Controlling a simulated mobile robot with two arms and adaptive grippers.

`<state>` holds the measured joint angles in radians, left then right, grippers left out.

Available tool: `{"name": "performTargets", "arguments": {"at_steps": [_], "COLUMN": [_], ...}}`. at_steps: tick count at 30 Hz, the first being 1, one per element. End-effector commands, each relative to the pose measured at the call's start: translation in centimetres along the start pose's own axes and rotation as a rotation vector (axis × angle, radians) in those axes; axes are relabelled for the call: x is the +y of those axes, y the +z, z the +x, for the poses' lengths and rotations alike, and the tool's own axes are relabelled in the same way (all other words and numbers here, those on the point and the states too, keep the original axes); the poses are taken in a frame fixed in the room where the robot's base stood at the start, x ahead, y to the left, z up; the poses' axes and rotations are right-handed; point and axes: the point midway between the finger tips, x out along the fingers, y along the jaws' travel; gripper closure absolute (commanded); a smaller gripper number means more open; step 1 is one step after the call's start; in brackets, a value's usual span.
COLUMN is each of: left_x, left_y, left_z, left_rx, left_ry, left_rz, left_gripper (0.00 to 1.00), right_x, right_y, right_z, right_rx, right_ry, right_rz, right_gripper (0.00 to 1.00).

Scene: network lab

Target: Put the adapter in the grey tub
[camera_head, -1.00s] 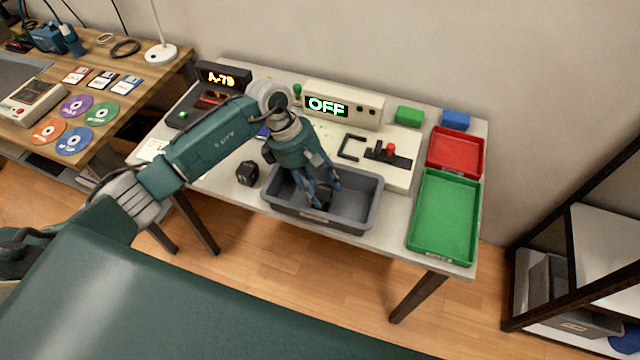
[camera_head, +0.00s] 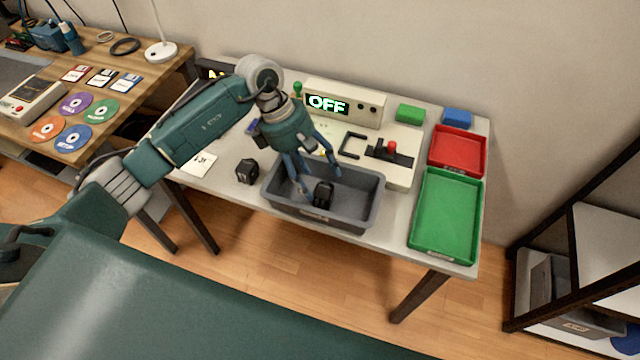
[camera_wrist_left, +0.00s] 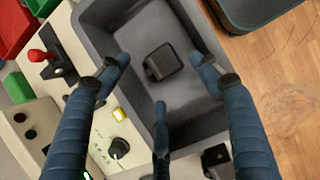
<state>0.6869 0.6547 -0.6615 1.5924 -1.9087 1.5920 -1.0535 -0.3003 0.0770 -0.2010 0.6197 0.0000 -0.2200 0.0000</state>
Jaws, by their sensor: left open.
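The grey tub (camera_head: 368,202) stands on the white table in front of the device with the OFF display. A black adapter (camera_head: 323,194) lies inside the tub; it also shows on the tub floor in the left wrist view (camera_wrist_left: 162,63). A second, similar black block (camera_head: 247,171) sits on the table just left of the tub, partly visible at the bottom of the left wrist view (camera_wrist_left: 216,158). My left gripper (camera_head: 318,181) is open and empty above the tub, its fingers spread and apart from the adapter. My right gripper is not in view.
A green tray (camera_head: 445,216) and a red tray (camera_head: 457,151) stand right of the tub. Behind are green (camera_head: 410,113) and blue (camera_head: 457,118) blocks. The console (camera_head: 343,103) has a red-knobbed lever (camera_head: 392,147). A dark shelf (camera_head: 560,262) stands at the right.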

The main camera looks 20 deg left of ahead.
Motion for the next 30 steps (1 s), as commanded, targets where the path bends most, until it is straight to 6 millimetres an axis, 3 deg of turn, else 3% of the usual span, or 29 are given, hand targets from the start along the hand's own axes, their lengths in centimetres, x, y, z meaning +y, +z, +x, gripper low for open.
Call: {"name": "performTargets", "arguments": {"at_steps": [6, 12, 30], "left_x": [0.1, 0.0, 0.0], "left_y": [-0.2, -0.1, 0.0], "left_z": [-4.7, -7.5, -8.3], "left_rx": [0.002, 0.001, 0.000], "left_ry": [0.005, 0.002, 0.000], "left_rz": [0.002, 0.001, 0.001], "left_gripper": [0.36, 0.36, 0.36], "right_x": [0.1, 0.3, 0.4], "right_y": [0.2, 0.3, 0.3], "right_z": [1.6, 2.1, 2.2], "right_rx": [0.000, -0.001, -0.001], "right_ry": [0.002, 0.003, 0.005], "right_rz": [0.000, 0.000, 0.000], "right_gripper": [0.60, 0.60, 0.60]}}
